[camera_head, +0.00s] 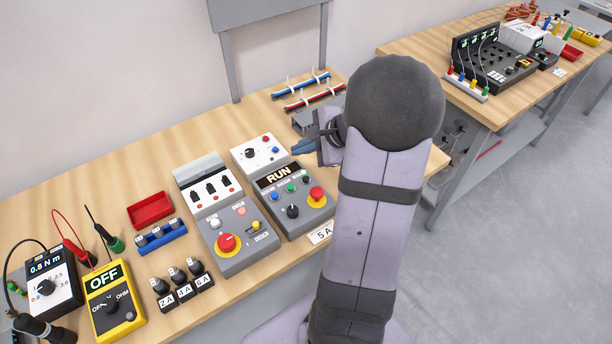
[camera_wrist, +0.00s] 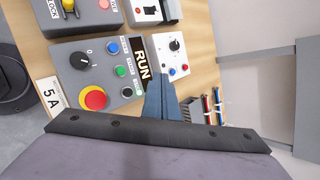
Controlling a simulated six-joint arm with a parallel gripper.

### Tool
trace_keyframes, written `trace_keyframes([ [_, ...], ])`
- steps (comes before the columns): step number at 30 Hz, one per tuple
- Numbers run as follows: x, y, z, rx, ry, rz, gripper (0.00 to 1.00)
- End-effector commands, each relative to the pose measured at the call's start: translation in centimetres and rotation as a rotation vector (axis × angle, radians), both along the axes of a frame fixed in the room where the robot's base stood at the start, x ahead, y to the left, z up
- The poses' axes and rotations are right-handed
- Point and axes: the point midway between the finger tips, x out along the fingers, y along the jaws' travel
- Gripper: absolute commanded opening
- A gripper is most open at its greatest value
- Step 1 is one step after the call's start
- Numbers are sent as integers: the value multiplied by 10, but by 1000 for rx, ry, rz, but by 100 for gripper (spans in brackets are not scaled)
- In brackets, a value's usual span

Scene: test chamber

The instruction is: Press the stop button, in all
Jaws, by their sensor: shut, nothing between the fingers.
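A grey control panel (camera_head: 308,218) carries a RUN display (camera_head: 279,174), a row of small buttons including a blue button (camera_head: 276,196) and a green button (camera_head: 291,188), a black knob (camera_head: 293,211) and a red mushroom button (camera_head: 317,193) on a yellow ring. The wrist view shows the same red mushroom button (camera_wrist: 94,98) and RUN display (camera_wrist: 141,62). Small button labels are unreadable, so I cannot tell which is the stop button. My gripper (camera_head: 303,147) is shut and empty; its blue fingertips (camera_wrist: 155,78) appear beside the RUN display in the wrist view.
Another grey panel (camera_head: 250,262) to the left has its own red mushroom button (camera_head: 226,243). A white box (camera_head: 258,151) with a knob stands behind the RUN panel. A 5 A label (camera_head: 321,233) lies at the front. Cables (camera_head: 302,85) lie at the back.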

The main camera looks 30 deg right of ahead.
Motion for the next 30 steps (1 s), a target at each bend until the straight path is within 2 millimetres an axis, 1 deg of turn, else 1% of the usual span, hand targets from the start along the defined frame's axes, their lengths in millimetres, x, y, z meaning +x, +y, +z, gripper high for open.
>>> trace_keyframes([
  [1,-4,-6,2,26,-7,-61,0],
  [3,-7,-12,3,56,-15,-126,0],
  [9,-13,-20,5,98,-27,-217,0],
  [23,-12,-20,3,100,-29,-222,0],
  [30,-12,-20,-9,102,-29,-222,0],
])
